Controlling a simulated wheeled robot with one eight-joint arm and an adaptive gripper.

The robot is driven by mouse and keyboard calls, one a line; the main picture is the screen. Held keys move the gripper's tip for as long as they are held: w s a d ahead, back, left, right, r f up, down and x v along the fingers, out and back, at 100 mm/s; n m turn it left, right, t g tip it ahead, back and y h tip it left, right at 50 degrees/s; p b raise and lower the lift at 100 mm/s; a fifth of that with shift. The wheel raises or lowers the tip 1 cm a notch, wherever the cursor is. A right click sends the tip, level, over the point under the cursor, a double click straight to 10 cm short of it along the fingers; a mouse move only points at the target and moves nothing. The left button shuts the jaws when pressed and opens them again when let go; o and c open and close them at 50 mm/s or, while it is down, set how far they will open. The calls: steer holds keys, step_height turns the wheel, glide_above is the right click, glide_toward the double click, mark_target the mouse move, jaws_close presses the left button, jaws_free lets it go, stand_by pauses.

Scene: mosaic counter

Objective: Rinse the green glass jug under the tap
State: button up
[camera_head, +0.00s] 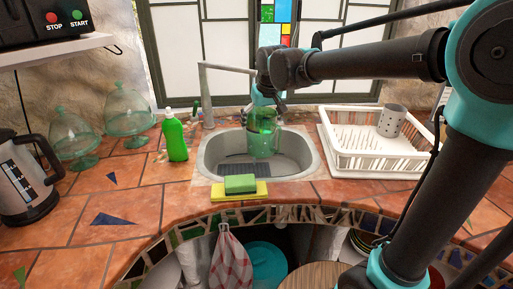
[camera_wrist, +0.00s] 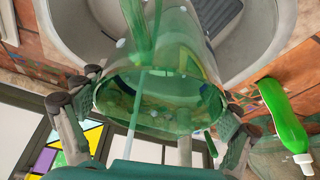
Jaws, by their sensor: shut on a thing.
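The green glass jug (camera_head: 263,143) hangs over the sink basin (camera_head: 211,160) in the head view. My gripper (camera_head: 266,112) is above it, shut on it. In the wrist view the see-through jug (camera_wrist: 160,95) lies between my two fingers (camera_wrist: 155,118), one on each side. The grey tap (camera_head: 206,88) stands behind the basin's left part, and its spout reaches right towards my gripper. My wrist hides the spout's end. A thin pale streak crosses the jug in the wrist view; I cannot tell whether it is water.
A green bottle (camera_head: 175,137) stands left of the basin. A green sponge (camera_head: 240,183) lies on a yellow cloth (camera_head: 258,195) at the front rim. A white dish rack (camera_head: 345,160) with a grey cup (camera_head: 392,120) is on the right. Glass domes (camera_head: 128,112) and a kettle (camera_head: 24,178) stand left.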

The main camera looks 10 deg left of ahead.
steer(key=w+d+n+g+y, duration=0.2)
steer(key=w+d+n+g, duration=0.3)
steer(key=w+n, duration=0.4)
steer(key=shift+d+f+n, duration=0.2)
steer(key=shift+f+n, duration=0.2)
steer(key=shift+n, duration=2.6)
steer(key=shift+w+r, duration=0.1)
steer(key=shift+w+d+n+t+h, duration=0.1)
steer(key=shift+d+n+t+h, duration=0.05)
steer(key=shift+t+h, duration=1.45)
steer(key=shift+w+d+n+t+h, duration=0.15)
steer(key=shift+t+h, duration=1.05)
steer(key=shift+h, duration=0.8)
steer(key=shift+s+a+f+t+h, duration=0.1)
steer(key=shift+a+f+t+h, duration=0.05)
steer(key=shift+f+t+h, duration=0.2)
steer(key=shift+s+a+f+t+h, duration=0.15)
steer(key=shift+f+t+h, duration=0.3)
steer(key=shift+t+h, duration=0.15)
